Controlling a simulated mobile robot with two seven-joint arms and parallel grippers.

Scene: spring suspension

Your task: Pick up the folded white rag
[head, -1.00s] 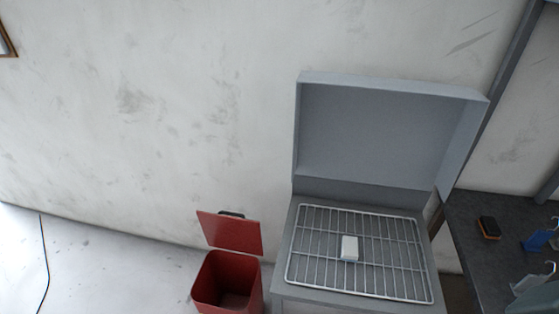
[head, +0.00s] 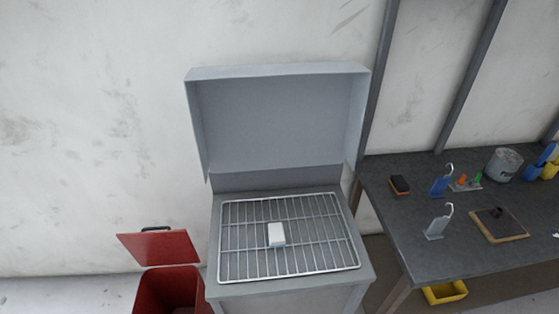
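A small white block-like item (head: 276,235), which looks like the folded white rag, lies on the wire rack (head: 240,268) near its middle. The rack sits on top of a grey open-lidded cabinet (head: 362,272), whose raised lid (head: 275,120) stands behind it. Neither of my grippers shows in the head view, so their state cannot be seen.
A red bin (head: 170,290) with its lid open stands left of the cabinet. A dark workbench (head: 420,205) to the right holds a brush (head: 399,185), blue spray bottles (head: 441,182), a can (head: 502,164) and a board (head: 498,226). A yellow bin (head: 444,292) is beneath it.

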